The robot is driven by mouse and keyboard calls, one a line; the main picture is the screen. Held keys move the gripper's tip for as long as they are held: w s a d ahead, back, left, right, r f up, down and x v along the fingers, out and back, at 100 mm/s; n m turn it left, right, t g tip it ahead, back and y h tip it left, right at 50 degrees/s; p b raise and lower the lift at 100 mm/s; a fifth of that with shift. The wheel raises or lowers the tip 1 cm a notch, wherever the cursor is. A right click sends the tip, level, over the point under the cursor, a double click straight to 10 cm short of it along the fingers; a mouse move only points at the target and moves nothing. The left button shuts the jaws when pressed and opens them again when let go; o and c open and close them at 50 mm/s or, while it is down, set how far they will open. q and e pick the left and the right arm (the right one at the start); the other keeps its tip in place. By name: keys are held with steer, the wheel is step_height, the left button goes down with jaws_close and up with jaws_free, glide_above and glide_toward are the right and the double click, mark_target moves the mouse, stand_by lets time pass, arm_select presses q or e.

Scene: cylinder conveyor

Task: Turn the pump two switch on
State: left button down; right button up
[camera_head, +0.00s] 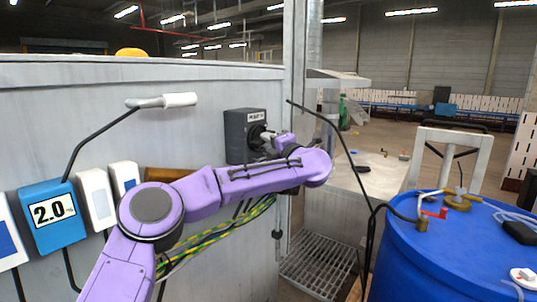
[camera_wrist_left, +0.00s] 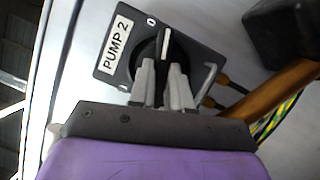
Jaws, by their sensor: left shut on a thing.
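The pump two switch is a dark grey box (camera_head: 236,137) on the pale wall panel in the head view. In the left wrist view the box (camera_wrist_left: 192,33) carries a white "PUMP 2" label (camera_wrist_left: 115,45) and a round black knob with a white line (camera_wrist_left: 166,45). My left gripper (camera_wrist_left: 165,72) is shut on the knob, its grey fingers on either side of it. In the head view my left gripper (camera_head: 268,137) is at the front of the box, partly hidden by my purple arm. The knob is mostly hidden by the fingers. My right gripper is not in view.
A pipe with a white end (camera_head: 180,100) is above. Yellow-green cables (camera_head: 222,229) run below my arm. A blue barrel (camera_head: 450,255) stands at right.

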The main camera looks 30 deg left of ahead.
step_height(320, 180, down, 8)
steer(key=b, duration=0.6)
arm_select(q)
steer(key=shift+w+f+n+g+y+p, duration=0.15)
steer(key=shift+n+g+y+p, duration=0.9)
steer(key=shift+n, duration=2.2)
steer(key=shift+w+r+n+g+y+p, duration=0.15)
steer(key=shift+n+g+y+p, duration=0.8)
steer(key=shift+n, duration=2.35)
steer(key=shift+w+f+n+g+y+p, duration=0.15)
steer(key=shift+n+g+y+p, duration=0.45)
steer(key=shift+n+g, duration=1.75)
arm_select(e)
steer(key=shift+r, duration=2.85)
arm_select(q)
steer(key=shift+n+t, duration=0.95)
steer(key=shift+n, duration=0.05)
steer(key=c, duration=1.1)
jaws_free()
steer(key=shift+o, duration=0.2)
steer(key=shift+d+f, duration=0.1)
